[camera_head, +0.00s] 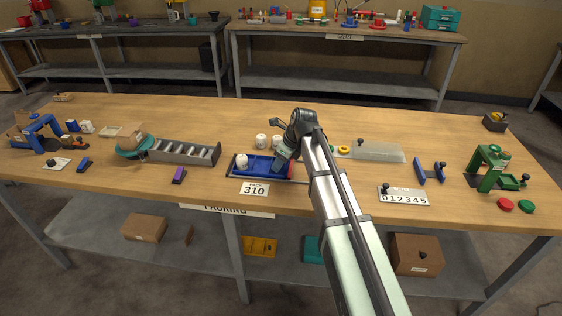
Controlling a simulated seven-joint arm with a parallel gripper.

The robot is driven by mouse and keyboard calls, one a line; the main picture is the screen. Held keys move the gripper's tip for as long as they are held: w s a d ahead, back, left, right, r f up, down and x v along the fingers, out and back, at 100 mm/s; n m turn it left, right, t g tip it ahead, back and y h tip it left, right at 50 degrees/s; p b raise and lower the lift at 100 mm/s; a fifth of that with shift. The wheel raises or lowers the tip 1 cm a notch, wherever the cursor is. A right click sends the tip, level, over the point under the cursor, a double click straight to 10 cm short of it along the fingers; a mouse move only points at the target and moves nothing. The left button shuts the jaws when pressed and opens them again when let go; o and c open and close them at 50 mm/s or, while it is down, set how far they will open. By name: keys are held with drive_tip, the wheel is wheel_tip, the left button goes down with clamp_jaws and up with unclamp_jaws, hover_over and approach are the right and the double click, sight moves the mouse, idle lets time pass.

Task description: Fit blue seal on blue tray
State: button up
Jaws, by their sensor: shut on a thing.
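The blue tray (262,164) lies near the front middle of the bench, on a base behind a sign reading 310. A white cylinder (242,161) stands at its left end. My gripper (281,163) points down over the right part of the tray. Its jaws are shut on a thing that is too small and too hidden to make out. I cannot pick out the blue seal for certain, or tell whether the held thing touches the tray.
A clear tray (378,152), a 012345 plate (404,197) and a green press (490,168) stand to the right. The bench's back middle is clear.

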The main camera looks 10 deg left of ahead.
drive_tip(key=shift+f, duration=0.25)
idle(0.5)
drive_tip(key=o, duration=1.3)
drive_tip(key=shift+o, duration=0.2)
drive_tip(key=shift+r, duration=0.1)
drive_tip(key=shift+o, duration=0.6)
drive_tip(key=shift+r, duration=2.7)
clamp_jaws()
